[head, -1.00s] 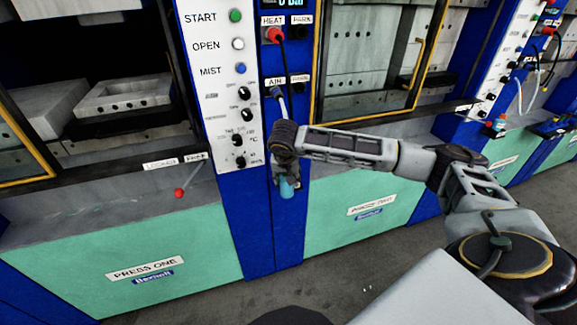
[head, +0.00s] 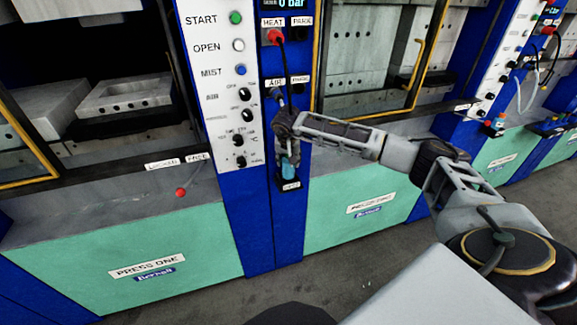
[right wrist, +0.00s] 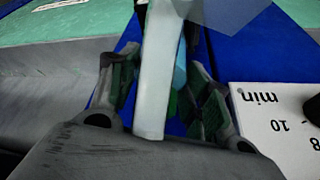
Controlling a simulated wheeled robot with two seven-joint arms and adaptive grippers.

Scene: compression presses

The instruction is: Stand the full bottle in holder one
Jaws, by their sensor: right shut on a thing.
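My right gripper (head: 288,140) is in front of the blue column between the presses, shut on a pale blue bottle (head: 291,168). The bottle hangs roughly upright below the gripper. A small dark holder with a white label (head: 290,185) is on the column just under the bottle; I cannot tell whether they touch. In the right wrist view, the two fingers (right wrist: 160,100) flank a strip of the blue bottle (right wrist: 180,72). A pale bar (right wrist: 158,75) in front hides most of it. The bottle's fill level cannot be seen. My left gripper is not in view.
The press one control panel (head: 222,90) stands left of the gripper. The AIR and HEAT plugs (head: 275,37) and a dark cable are just above it. A red-knobbed lever (head: 181,192) sticks out at left. Another press with green front (head: 365,200) is at right.

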